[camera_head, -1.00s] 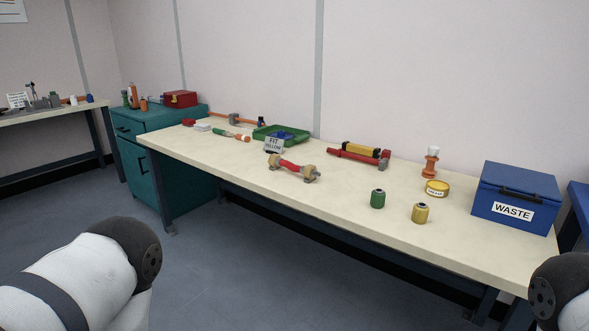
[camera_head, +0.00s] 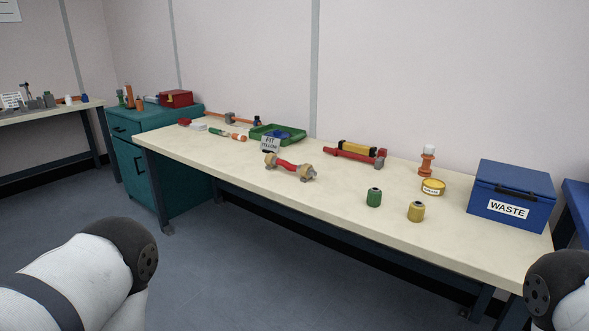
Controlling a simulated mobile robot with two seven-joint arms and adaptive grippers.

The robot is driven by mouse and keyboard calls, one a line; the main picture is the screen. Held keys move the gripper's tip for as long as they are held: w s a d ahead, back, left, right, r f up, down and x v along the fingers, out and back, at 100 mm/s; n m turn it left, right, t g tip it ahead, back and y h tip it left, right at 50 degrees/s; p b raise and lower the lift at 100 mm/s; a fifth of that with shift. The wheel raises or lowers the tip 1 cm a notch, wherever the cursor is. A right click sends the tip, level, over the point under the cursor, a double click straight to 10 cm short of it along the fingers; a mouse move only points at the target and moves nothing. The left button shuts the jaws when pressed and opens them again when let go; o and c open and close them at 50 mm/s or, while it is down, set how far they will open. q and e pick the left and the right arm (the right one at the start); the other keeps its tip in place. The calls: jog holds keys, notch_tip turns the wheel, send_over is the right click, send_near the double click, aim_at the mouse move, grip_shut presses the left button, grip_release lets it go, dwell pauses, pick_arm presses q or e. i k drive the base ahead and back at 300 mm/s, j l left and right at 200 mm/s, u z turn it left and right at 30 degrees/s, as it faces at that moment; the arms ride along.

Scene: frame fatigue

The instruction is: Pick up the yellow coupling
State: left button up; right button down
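The yellow coupling (camera_head: 416,211) is a small upright cylinder with a dark top hole. It stands near the front edge of the long workbench (camera_head: 330,208), in its right half. A similar green coupling (camera_head: 374,197) stands just left of it, apart from it. A small sign reading "FIT YELLOW" (camera_head: 270,144) stands farther left on the bench. Parts of my arms show at the lower left and lower right corners, away from the coupling. Neither of my grippers is in view.
A red shaft with tan ends (camera_head: 290,167) lies mid-bench. Behind are a green tray (camera_head: 262,132) and a red and yellow tool (camera_head: 356,154). A round yellow tin (camera_head: 433,187), an orange bottle (camera_head: 427,160) and a blue WASTE box (camera_head: 512,190) stand right. Bare bench surrounds the couplings.

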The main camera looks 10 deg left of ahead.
aim_at(416, 212)
jog(key=i+j+z, duration=0.4)
jog(key=i+j, duration=0.35)
jog(key=j, duration=0.15)
